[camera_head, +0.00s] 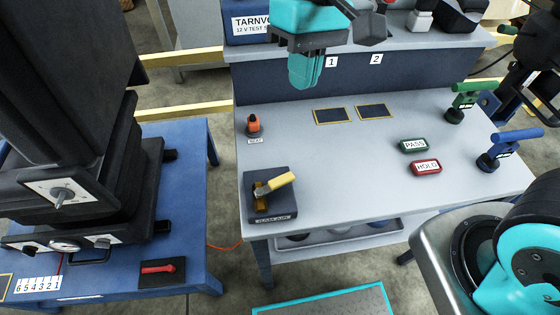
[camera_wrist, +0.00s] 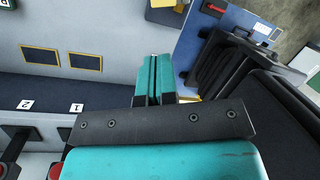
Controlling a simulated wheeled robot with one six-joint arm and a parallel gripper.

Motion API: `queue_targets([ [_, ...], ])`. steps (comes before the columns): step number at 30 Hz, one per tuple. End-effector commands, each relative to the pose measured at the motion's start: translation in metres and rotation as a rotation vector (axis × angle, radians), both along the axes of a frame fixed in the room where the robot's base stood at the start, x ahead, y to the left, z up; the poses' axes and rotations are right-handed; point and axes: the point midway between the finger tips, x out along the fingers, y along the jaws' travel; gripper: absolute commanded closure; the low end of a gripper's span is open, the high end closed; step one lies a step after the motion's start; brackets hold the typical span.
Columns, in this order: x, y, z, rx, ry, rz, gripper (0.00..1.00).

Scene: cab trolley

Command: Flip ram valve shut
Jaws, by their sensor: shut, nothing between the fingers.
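The valve is a brass body with a yellow lever (camera_head: 274,184) on a dark block (camera_head: 283,207), at the front left of the grey bench. The lever lies tilted, its free end pointing up and right. The block's label is too small to read surely. My gripper (camera_head: 303,86) hangs above the back of the bench, well apart from the valve, with its teal fingers together and empty. The closed fingers also show in the wrist view (camera_wrist: 154,62).
An orange knob (camera_head: 253,124) stands behind the valve. Two dark pads lie at the back. Green PASS (camera_head: 413,146) and red HOLD (camera_head: 426,167) blocks lie right, near green and blue handled fittings. A blue table (camera_head: 190,240) with a black machine stands left. The bench middle is clear.

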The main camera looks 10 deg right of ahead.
Motion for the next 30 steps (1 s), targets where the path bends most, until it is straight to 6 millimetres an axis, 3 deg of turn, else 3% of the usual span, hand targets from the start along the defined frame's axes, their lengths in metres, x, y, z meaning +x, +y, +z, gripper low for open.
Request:
queue_targets([
  [1,0.016,0.014,-0.023,-0.050,0.038,-0.013,1.00],
  [6,0.051,0.047,-0.070,-0.192,0.113,-0.072,1.00],
  [11,0.063,0.064,-0.096,-0.265,0.143,-0.104,1.00],
  [20,0.054,0.063,-0.128,-0.286,0.153,-0.112,1.00],
  [30,0.029,0.054,-0.194,-0.284,0.153,-0.113,1.00],
])
